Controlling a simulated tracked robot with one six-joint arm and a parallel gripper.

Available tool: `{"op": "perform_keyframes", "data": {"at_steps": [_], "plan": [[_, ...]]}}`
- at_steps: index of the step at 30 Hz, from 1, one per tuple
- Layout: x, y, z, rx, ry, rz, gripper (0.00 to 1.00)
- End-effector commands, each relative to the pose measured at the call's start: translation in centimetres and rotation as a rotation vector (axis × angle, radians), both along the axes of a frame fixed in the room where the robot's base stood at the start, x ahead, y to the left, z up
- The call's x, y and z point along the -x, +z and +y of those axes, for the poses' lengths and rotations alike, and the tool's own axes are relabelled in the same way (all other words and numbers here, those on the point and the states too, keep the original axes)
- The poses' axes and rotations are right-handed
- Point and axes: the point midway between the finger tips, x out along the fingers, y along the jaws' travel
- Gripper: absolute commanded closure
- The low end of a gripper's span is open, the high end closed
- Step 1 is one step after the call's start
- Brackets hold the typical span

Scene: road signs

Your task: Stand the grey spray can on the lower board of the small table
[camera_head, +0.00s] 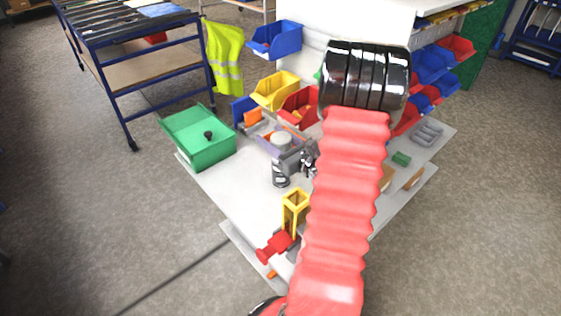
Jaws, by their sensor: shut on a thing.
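The grey spray can (280,174) shows near the middle of the view as a small banded cylinder over the white worktop. My gripper (289,161) is dark grey and shut on the can's upper part. The can looks about upright; whether its base touches the worktop I cannot tell. My red arm and its black joint hide the area right of the gripper. A blue-framed small table (120,101) stands at the upper left, with a brown lower board (150,68) under its slatted top. A red item (155,38) is partly visible between the top and the board.
A green box (200,140) stands on the worktop (222,185) at left. A yellow holder (295,208) and a red tool (275,247) are in front. Blue (274,40), yellow (275,91) and red bins stand behind. A yellow vest (224,58) hangs beside the small table. Grey floor is clear at left.

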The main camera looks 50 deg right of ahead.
Motion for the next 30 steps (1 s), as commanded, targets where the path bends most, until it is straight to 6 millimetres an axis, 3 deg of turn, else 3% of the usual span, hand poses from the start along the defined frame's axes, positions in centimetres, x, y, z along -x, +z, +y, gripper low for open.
{"op": "perform_keyframes", "data": {"at_steps": [16,30], "plan": [[0.01,0.0,-0.02,0.0,0.0,0.0,1.0],[0.0,0.77,-0.05,0.003,-0.001,-0.002,1.0]]}}
